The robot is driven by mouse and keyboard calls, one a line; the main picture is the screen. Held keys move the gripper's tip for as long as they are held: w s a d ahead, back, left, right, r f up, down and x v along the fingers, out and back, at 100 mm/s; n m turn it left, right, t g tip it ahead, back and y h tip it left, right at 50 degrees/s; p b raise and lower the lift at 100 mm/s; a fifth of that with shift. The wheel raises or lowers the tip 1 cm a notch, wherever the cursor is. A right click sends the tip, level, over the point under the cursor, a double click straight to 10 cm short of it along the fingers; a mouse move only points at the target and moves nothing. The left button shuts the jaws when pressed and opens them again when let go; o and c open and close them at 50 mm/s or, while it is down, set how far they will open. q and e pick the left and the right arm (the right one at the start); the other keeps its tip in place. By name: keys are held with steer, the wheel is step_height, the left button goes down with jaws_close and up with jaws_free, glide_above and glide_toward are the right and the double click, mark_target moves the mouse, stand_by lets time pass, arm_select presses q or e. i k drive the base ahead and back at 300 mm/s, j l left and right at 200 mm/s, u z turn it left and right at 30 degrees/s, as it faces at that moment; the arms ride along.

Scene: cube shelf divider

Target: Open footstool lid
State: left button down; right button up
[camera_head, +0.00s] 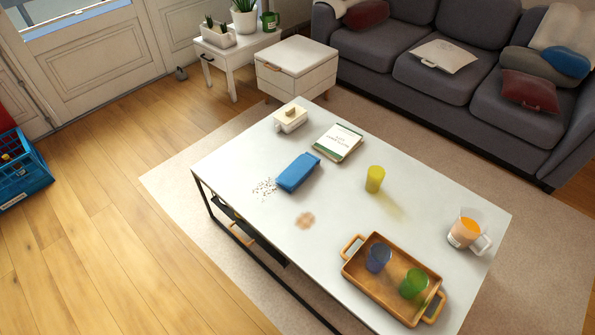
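A white, box-shaped piece with short wooden legs, which looks like the footstool (284,84), stands on the floor at the back, between the small side table and the grey sofa. Its flat white top, the lid (297,53), appears closed and level. A small brown handle (272,67) shows on its front near the upper edge. The coffee table stands in front of it and lies close to its lower right part. Neither of my grippers shows in this view.
A white coffee table (230,165) holds a blue packet (298,172), a book (338,143), a butter dish (290,118), a yellow cup (374,179), a pitcher (466,230) and a wooden tray (348,272). A blue crate (22,170) is at left. Wooden floor left of the table is clear.

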mark_target(296, 55)
steer(key=i+j+u, duration=0.45)
steer(key=j, duration=0.35)
steer(key=i+j+u, duration=0.5)
steer(key=j, duration=0.2)
steer(key=i+j+u, duration=0.45)
steer(key=i, duration=0.2)
steer(key=i+j, duration=0.1)
steer(key=i, duration=0.35)
steer(key=i+j+z, duration=0.1)
steer(key=i, duration=0.4)
steer(key=i+j, duration=0.15)
steer(key=i, duration=0.3)
steer(key=i+j+z, duration=0.1)
steer(key=i, duration=0.4)
steer(key=i+l+z, duration=0.2)
steer(key=z, duration=0.25)
steer(key=i+z, duration=0.3)
steer(key=z, duration=0.15)
steer(key=i+z, duration=0.3)
steer(key=z, duration=0.15)
steer(key=i+z, duration=0.3)
steer(key=z, duration=0.15)
steer(key=i+j+z, duration=0.2)
steer(key=z, duration=0.25)
